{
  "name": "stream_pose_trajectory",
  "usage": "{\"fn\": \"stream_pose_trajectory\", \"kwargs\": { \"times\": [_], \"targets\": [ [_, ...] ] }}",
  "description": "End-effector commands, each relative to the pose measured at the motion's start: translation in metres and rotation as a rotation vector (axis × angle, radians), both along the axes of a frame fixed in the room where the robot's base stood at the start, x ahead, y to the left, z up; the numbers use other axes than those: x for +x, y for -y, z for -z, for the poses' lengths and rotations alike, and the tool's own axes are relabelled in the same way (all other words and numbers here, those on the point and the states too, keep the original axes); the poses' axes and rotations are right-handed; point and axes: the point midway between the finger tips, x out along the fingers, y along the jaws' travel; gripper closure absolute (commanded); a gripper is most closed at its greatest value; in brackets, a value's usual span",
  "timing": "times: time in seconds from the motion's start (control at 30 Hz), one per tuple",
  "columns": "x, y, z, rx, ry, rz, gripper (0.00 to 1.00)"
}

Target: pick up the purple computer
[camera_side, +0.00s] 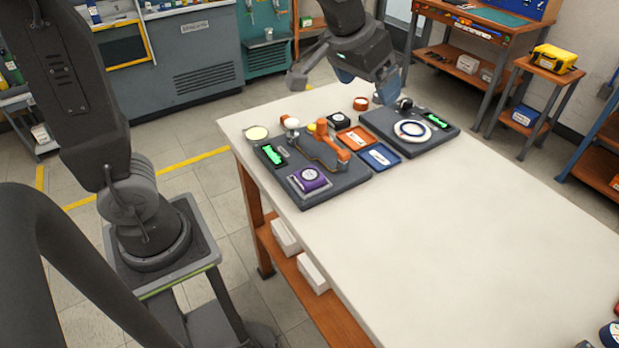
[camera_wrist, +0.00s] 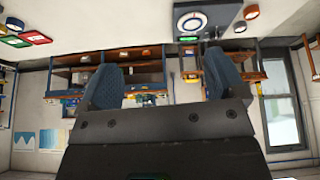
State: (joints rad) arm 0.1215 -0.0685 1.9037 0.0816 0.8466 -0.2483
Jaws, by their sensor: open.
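The purple computer (camera_side: 309,179) is a small purple block with a pale label on top. It sits at the front corner of the left dark board (camera_side: 335,184) on the white table. I cannot make it out in the wrist view. My gripper (camera_side: 372,84) is above the far part of the table, near the right board and well away from the purple computer. In the wrist view my gripper (camera_wrist: 163,78) shows two blue fingers spread apart with nothing between them.
An orange pipe piece (camera_side: 338,148) and a green-screened device (camera_side: 271,155) share the left board. Orange (camera_side: 356,138) and blue (camera_side: 380,156) trays lie between the boards. The right board (camera_side: 447,138) holds a round white dial (camera_side: 412,131).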

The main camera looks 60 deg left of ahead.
Motion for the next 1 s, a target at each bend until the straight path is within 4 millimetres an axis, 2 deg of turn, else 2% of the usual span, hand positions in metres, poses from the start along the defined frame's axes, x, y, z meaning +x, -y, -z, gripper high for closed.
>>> {"fn": "stream_pose_trajectory", "kwargs": {
  "times": [0.17, 0.3, 0.5, 0.6, 0.77, 1.0],
  "targets": [
    [-0.011, -0.029, 0.036, -0.14, -0.133, -0.404, 0.11],
    [-0.027, -0.054, 0.067, -0.251, -0.247, -0.824, 0.11],
    [-0.048, -0.075, 0.095, -0.331, -0.345, -1.285, 0.11],
    [-0.054, -0.08, 0.102, -0.344, -0.366, -1.406, 0.11],
    [-0.056, -0.082, 0.115, -0.348, -0.377, -1.462, 0.11],
    [-0.057, -0.081, 0.161, -0.347, -0.378, -1.458, 0.11]
  ]
}}
